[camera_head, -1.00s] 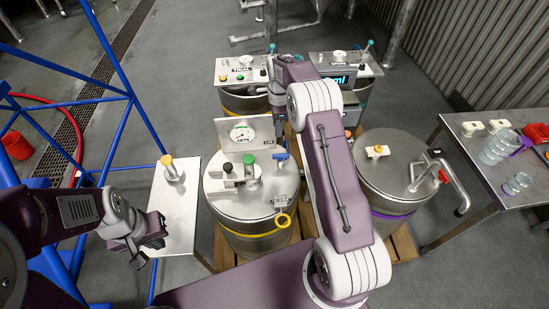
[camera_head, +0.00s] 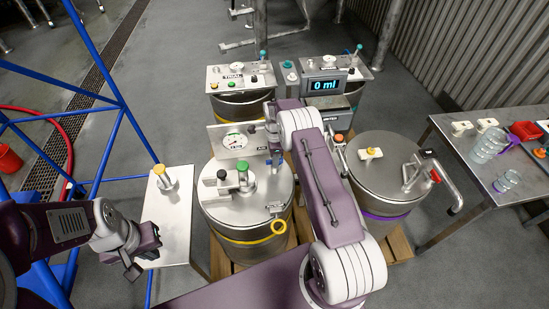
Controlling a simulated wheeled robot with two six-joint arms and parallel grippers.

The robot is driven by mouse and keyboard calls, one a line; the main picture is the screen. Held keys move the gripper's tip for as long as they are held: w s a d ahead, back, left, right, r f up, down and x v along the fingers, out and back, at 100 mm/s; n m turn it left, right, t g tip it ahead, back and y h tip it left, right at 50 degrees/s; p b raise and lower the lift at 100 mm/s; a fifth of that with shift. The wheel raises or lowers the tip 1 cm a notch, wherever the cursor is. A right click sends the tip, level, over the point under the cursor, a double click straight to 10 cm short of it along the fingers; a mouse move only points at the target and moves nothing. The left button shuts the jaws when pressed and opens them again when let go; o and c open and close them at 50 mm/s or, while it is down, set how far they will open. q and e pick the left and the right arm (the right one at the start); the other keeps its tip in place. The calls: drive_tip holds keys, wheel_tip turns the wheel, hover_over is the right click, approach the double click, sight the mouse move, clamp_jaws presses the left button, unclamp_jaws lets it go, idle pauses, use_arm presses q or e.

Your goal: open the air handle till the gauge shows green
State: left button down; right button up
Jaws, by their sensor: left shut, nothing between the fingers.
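The gauge (camera_head: 235,141) is a round white dial with coloured marks on the upright metal panel of the near left drum (camera_head: 230,215). It is too small for me to read the needle. The blue air handle (camera_head: 277,164) is at the right end of that panel, pointing down. My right gripper (camera_head: 273,150) is right at the handle, just above it in the picture. Its fingers are too small and dark to tell whether they grip it. My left gripper (camera_head: 133,271) is shut and empty, at the lower left beside the small side table (camera_head: 172,225).
A green-topped valve and a black knob (camera_head: 222,174) stand on the near drum lid, with a yellow ring (camera_head: 278,226) at its front. Another lidded drum (camera_head: 378,170) stands right; a steel table (camera_head: 500,180) holds jars.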

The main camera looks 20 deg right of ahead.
clamp_jaws()
drive_tip(key=n+b, duration=0.1)
drive_tip(key=n, duration=0.2)
drive_tip(key=n+b, duration=0.1)
drive_tip(key=n, duration=0.2)
drive_tip(key=shift+n, duration=0.4)
drive_tip(key=n, duration=0.5)
drive_tip(key=shift+b, duration=0.35)
drive_tip(key=n, duration=0.5)
drive_tip(key=shift+n, duration=0.7)
